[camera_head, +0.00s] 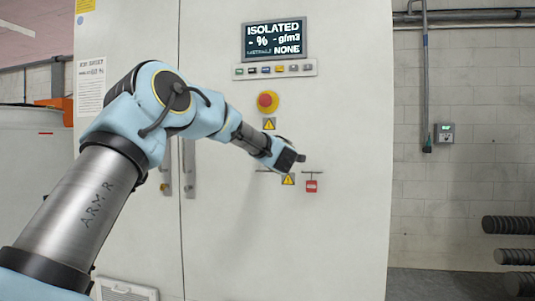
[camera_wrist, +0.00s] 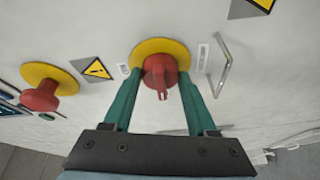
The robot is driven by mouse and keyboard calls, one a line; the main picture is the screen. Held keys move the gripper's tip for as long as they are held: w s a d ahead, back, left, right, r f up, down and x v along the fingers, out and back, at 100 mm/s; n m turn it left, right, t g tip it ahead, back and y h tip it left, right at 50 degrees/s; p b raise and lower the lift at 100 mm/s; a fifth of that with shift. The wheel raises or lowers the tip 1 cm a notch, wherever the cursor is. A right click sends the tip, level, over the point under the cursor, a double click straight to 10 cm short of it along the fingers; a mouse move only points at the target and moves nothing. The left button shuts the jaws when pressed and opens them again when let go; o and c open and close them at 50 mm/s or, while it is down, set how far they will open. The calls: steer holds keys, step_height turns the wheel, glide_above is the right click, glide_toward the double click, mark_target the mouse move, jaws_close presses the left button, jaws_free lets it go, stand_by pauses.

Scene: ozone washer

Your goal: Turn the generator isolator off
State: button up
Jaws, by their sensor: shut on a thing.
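The generator isolator (camera_wrist: 158,70) is a red rotary handle on a round yellow plate on the pale cabinet front. In the wrist view its grip lies crosswise to the line towards the red stop button. My gripper (camera_wrist: 158,84) has its green fingers on either side of the red handle, shut on it. In the head view my gripper (camera_head: 290,158) is against the cabinet door and hides the isolator. The display (camera_head: 276,40) above reads "ISOLATED", with dashes for % and g/m3, and "NONE" on the lower line.
A red stop button (camera_head: 266,101) on yellow sits above my gripper; it also shows in the wrist view (camera_wrist: 40,96). A red padlock or tag (camera_head: 311,186) hangs below right. Cabinet door handles (camera_head: 189,168) are left.

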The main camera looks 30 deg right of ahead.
steer(key=shift+n, duration=0.3)
stand_by(0.4)
steer(key=o, duration=1.4)
steer(key=shift+c, duration=0.2)
steer(key=b+v, duration=0.2)
steer(key=v, duration=0.8)
steer(key=shift+s+b, duration=0.35)
steer(key=shift+s, duration=0.05)
steer(key=shift+a+r, duration=0.1)
steer(key=shift+a, duration=0.05)
